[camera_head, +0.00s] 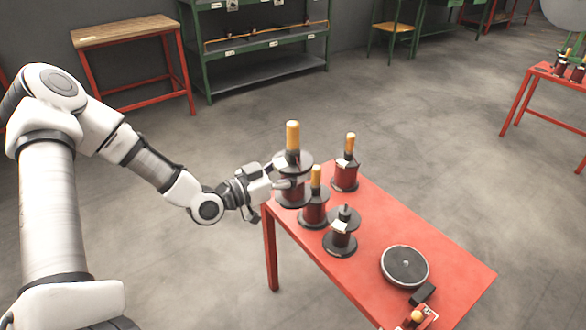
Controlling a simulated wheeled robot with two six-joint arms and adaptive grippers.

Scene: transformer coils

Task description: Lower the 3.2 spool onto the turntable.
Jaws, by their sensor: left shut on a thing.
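My left gripper (284,184) is shut on the dark red body of a spool (293,194) with black flanges and an upright wooden handle. This spool is upright at the far left corner of the red table (450,275); whether its base is clear of the tabletop is hard to tell. No number can be read on it, so I cannot confirm that it is the 3.2 spool. The turntable (405,265), a round dark disc with a small centre, lies bare nearer the table's front right. My right gripper is not in view.
Close by stand a spool with a wooden handle (345,175), another (314,209) and a black-topped one (341,240). A small dark block (423,294) and a wooden-tipped item (414,318) lie near the turntable.

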